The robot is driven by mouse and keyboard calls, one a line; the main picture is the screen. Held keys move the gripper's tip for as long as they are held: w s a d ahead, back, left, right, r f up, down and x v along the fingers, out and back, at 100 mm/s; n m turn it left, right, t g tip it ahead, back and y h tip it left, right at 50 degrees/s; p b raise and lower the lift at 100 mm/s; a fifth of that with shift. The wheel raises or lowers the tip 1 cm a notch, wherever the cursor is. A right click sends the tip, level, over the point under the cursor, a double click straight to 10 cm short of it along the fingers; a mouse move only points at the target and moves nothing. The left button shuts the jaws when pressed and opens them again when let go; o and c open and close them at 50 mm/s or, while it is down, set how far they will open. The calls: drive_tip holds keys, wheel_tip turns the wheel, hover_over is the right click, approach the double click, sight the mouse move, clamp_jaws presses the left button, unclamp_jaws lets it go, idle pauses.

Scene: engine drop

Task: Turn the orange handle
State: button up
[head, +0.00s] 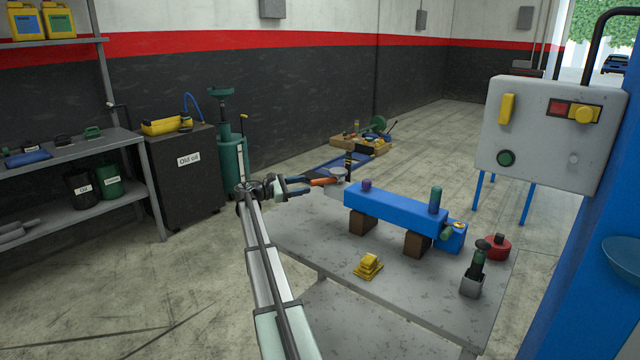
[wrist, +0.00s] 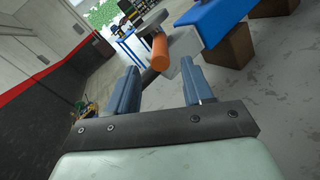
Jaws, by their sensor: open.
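The orange handle (head: 324,182) is a short rod at the left end of the blue machine part (head: 395,208), by a grey fitting. In the wrist view, the handle (wrist: 160,53) lies just beyond the fingertips, roughly in line with the gap between them. My gripper (head: 302,186) is open, with its two blue-grey fingers (wrist: 159,70) apart and nothing held between them. In the head view, the fingers point right, toward the handle, close to its left end. I cannot tell whether they touch it.
The blue part rests on brown blocks (head: 362,222) on a grey table (head: 330,255). A yellow object (head: 369,265), a dark green tool in a grey holder (head: 472,285) and a red can (head: 498,247) stand on the table. A control box (head: 545,135) is at right.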

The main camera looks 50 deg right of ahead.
sight(320, 182)
drive_tip(key=x, duration=0.8)
clamp_jaws()
idle(0.5)
